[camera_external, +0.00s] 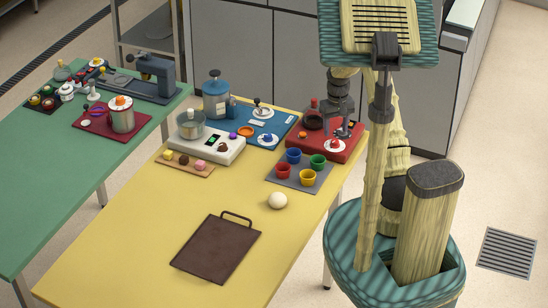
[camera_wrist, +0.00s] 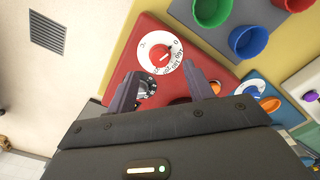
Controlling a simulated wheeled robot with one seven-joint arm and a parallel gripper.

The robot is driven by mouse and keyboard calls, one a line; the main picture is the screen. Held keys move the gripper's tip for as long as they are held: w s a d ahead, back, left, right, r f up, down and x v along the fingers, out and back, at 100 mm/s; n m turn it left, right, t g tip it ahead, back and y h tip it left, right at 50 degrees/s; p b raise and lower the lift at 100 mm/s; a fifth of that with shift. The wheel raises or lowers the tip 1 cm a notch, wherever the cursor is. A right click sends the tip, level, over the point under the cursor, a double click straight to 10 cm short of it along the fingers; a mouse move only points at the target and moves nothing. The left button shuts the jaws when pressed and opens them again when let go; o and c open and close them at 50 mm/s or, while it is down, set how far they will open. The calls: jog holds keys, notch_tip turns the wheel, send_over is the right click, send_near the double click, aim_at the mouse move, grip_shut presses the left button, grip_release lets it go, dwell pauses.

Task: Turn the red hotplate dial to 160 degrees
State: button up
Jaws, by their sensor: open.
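The red hotplate (camera_external: 318,148) stands at the yellow table's right far edge. Its red dial (camera_external: 334,143) sits on a round white scale on the front. In the wrist view the dial (camera_wrist: 159,54) shows a pale pointer mark that seems to aim at the upper right, near the 0; the other scale numbers are too small to read surely. My gripper (camera_wrist: 163,76) is open and empty, its fingers apart and not on the dial. In the external view my gripper (camera_external: 338,98) hangs above the hotplate, its fingertips hard to make out.
A grey tray (camera_external: 283,180) with several coloured cups lies in front of the hotplate. A blue device (camera_external: 278,118) and a white device with a pot (camera_external: 229,151) stand to the left. A dark flask (camera_external: 313,119) is at the hotplate's back left. The front table is mostly clear.

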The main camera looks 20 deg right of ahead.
aim_at(335, 141)
jog(key=shift+f, duration=2.35)
jog(key=c, duration=1)
jog(key=shift+o, duration=0.2)
jog(key=shift+m, duration=3.5)
